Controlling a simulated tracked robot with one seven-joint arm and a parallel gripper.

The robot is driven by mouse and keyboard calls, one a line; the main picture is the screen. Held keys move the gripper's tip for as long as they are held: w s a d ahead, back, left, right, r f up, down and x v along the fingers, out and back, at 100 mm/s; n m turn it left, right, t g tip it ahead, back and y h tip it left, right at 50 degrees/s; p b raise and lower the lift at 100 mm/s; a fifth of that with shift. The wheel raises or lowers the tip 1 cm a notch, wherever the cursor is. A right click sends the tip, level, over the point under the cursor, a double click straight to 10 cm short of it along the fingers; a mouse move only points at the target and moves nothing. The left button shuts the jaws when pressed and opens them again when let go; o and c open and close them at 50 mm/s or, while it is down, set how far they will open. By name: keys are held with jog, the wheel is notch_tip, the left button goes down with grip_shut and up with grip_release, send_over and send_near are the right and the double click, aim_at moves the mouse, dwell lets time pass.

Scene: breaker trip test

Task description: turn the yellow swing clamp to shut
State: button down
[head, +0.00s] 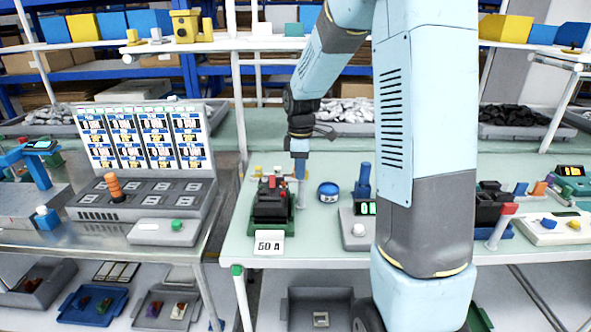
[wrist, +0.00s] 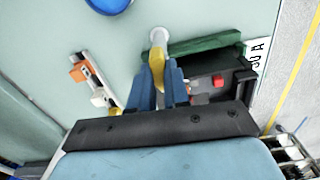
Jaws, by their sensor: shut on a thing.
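The yellow swing clamp (wrist: 156,63) is a short yellow arm beside a pale round post (wrist: 158,38) in the wrist view. My gripper (wrist: 160,80) has its two blue fingers shut on the clamp, which runs down between them. Beside it are a green base (wrist: 205,44) and a black breaker (wrist: 207,88) with a red button (wrist: 218,81). In the head view my gripper (head: 300,172) points down just behind the breaker (head: 270,205) on its green base (head: 290,222). I cannot make out the clamp clearly there.
A white rating card (head: 269,243) stands at the bench's front edge. A round blue tub (head: 328,191) and a grey box with a white button (head: 357,230) are to the right. A small rail with orange and white blocks (wrist: 92,85) lies left of my fingers in the wrist view.

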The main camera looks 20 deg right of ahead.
jog(key=shift+w+d+r+n, duration=0.15)
jog(key=shift+w+d+n, duration=0.1)
jog(key=shift+d+n, duration=0.2)
dwell(0.3)
jog(key=c, duration=1.1)
grip_release()
jog(key=shift+a, duration=0.2)
jog(key=shift+s, duration=0.1)
notch_tip(320, 180, up, 14)
jog(key=shift+f, duration=0.25)
